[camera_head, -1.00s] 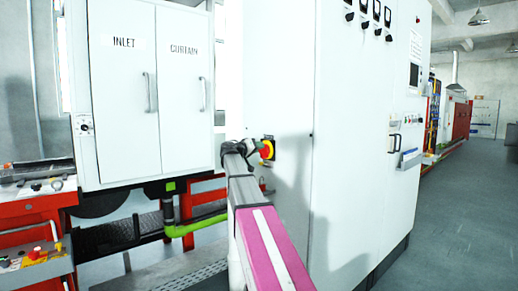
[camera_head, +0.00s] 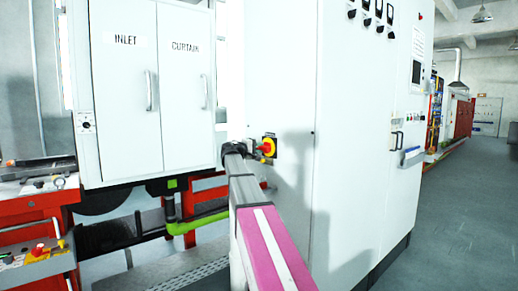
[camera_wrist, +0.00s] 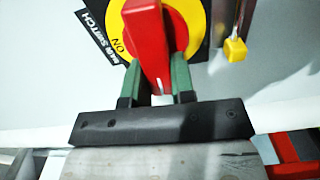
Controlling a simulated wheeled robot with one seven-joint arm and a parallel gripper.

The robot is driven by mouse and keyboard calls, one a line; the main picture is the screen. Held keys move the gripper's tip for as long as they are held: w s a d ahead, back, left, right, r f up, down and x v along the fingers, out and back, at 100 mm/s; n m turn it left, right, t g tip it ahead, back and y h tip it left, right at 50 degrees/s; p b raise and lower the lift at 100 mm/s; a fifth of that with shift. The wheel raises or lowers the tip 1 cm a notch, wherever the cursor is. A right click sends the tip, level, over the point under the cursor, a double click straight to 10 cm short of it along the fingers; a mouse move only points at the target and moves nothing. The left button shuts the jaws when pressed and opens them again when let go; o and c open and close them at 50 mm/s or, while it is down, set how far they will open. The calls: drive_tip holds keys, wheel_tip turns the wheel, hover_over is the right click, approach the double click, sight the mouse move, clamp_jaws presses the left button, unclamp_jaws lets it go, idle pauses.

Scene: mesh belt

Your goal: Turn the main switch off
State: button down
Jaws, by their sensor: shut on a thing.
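The main switch is a red rotary handle (camera_wrist: 146,45) on a yellow disc (camera_wrist: 185,22) with a black plate. The plate reads "MAIN SWITCH" and the disc shows "ON" beside the handle, at its lower left. In the wrist view, my gripper (camera_wrist: 158,82) has its two green-lined fingers on either side of the handle's lower end, shut on it. In the head view, the switch (camera_head: 267,146) is on the side of the white cabinet (camera_head: 285,70), and my gripper reaches it from the left. The fingertips are hard to make out there.
A small yellow padlock-like piece (camera_wrist: 236,49) hangs right of the switch. An "INLET" and "CURTAIN" cabinet (camera_head: 135,100) stands left. The floor (camera_head: 460,210) at right is clear.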

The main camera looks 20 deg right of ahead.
drive_tip(key=shift+f+n, duration=0.1)
drive_tip(key=shift+n, duration=0.4)
drive_tip(key=c, duration=1)
unclamp_jaws()
drive_tip(key=shift+o, duration=0.2)
drive_tip(key=shift+a, duration=0.15)
drive_tip(key=v, duration=1)
drive_tip(key=shift+a, duration=0.3)
drive_tip(key=shift+s, duration=0.15)
